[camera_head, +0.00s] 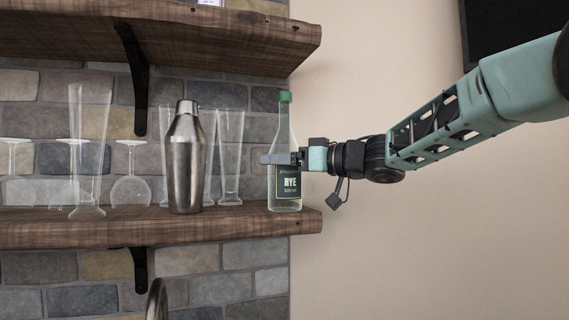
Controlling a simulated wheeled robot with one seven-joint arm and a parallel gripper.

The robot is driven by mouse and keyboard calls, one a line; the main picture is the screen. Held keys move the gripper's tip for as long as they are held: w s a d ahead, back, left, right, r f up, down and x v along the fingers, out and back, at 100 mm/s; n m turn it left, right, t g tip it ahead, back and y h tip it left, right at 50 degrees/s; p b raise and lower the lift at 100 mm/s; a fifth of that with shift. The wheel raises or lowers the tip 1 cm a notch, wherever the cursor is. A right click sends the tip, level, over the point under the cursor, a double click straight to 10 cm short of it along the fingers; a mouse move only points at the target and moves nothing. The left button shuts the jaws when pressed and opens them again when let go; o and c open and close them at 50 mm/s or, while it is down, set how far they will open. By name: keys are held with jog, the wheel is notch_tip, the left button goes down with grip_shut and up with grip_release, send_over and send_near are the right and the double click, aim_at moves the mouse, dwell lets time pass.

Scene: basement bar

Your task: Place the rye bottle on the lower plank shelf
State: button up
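The rye bottle (286,191) is clear glass with a green cap and a dark "RYE" label. It stands upright at the right end of the lower plank shelf (150,229), and its base appears to rest on the plank. My gripper (280,159) comes in from the right at the bottle's middle height. The other finger is hidden behind the bottle or the near finger, so I cannot see whether the fingers press on the glass.
Left of the bottle stand a steel shaker (187,160), a tall glass (88,150), a stemmed glass (131,185) and more clear glasses. An upper plank shelf (200,40) hangs above on a black bracket (136,80).

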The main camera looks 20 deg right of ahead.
jog(key=b+v, duration=0.2)
jog(key=v, duration=1)
